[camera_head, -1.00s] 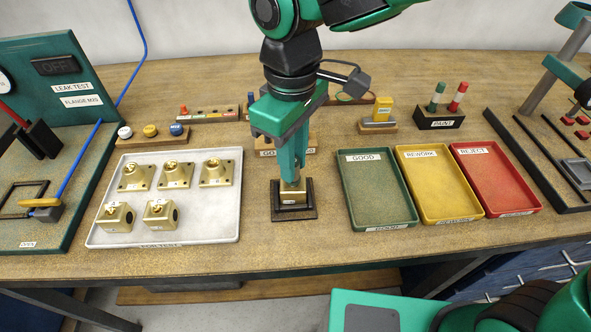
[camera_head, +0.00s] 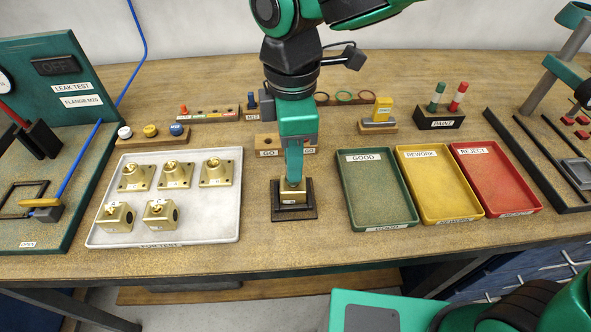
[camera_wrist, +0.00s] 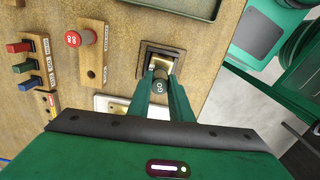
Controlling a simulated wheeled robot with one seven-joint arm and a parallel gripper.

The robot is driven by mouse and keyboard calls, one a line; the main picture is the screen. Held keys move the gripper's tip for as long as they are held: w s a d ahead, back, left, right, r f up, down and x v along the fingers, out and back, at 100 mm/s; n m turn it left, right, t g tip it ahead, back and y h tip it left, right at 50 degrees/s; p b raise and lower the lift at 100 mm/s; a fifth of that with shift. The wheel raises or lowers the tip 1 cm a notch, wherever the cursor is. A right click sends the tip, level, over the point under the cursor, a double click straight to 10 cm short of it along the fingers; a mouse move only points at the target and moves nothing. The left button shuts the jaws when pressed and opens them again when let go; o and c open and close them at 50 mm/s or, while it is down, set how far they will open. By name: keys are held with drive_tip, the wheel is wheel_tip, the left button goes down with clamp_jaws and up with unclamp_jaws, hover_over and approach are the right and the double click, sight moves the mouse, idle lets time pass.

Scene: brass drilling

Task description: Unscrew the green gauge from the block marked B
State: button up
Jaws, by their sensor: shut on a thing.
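A brass block (camera_head: 293,197) sits in a square black fixture (camera_head: 294,213) at mid-table in the head view. Its marking is too small to read. My gripper (camera_wrist: 160,84) is directly above the block, pointing down. In the wrist view its fingers are shut on the dark round head of the green gauge (camera_wrist: 159,86), whose top reads GO. The gauge stands at the block's top; the thread between them is hidden. In the head view my gripper (camera_head: 293,181) mostly hides the gauge.
The gauge stand (camera_head: 266,142) is behind the fixture; the wrist view shows a red gauge (camera_wrist: 73,39) on it and an empty hole. A white tray (camera_head: 193,231) with several brass parts lies left. Green (camera_head: 348,185), yellow (camera_head: 408,185) and red (camera_head: 464,185) trays lie right.

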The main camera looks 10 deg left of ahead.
drive_tip(key=n, duration=1.2)
drive_tip(key=shift+r+n, duration=0.1)
drive_tip(key=shift+n, duration=0.2)
drive_tip(key=o, duration=0.7)
drive_tip(key=m, duration=1.2)
drive_tip(key=shift+m, duration=0.4)
